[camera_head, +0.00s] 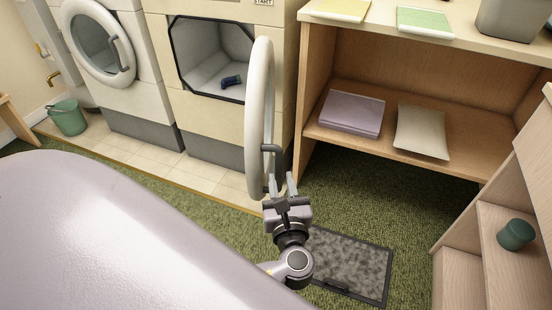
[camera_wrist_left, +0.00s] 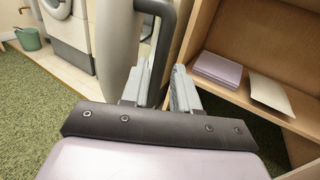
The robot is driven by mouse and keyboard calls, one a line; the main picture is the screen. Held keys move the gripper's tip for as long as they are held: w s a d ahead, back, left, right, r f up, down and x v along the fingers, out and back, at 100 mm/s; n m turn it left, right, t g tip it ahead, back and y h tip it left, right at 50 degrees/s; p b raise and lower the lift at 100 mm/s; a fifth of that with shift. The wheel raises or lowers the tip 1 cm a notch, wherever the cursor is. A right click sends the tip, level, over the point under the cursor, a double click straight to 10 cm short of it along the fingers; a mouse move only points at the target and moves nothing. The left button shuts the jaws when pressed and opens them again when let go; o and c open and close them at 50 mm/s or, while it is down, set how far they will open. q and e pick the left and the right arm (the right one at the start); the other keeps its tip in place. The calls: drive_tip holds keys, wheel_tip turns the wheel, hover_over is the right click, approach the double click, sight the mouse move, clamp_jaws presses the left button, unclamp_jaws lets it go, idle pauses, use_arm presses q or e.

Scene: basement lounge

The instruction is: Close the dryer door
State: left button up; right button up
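The dryer (camera_head: 180,110) has a square opening with a dark blue item (camera_head: 231,82) lying inside. Its round white door (camera_head: 259,110) stands open, swung out toward me and seen nearly edge-on. A dark grey handle (camera_head: 279,152) sticks out from the door's right side. My left gripper (camera_head: 282,184) is at the lower end of the handle, fingers pointing up and apart. In the left wrist view the handle (camera_wrist_left: 168,30) runs down between the two fingers (camera_wrist_left: 160,92), the door (camera_wrist_left: 116,45) on the left. I cannot tell whether the fingers touch the handle. My right gripper is out of view.
A washer (camera_head: 110,75) with a shut door stands left, a green bucket (camera_head: 67,117) beside it. A wooden shelf unit (camera_head: 455,165) is close right of the door. A grey mat (camera_head: 350,265) lies on green carpet. A stepped wooden unit (camera_head: 470,272) is at right.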

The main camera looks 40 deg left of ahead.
sight(279, 170)
use_arm(q)
drive_tip(key=shift+b+x, duration=0.55)
drive_tip(key=shift+x, duration=3.1)
clamp_jaws()
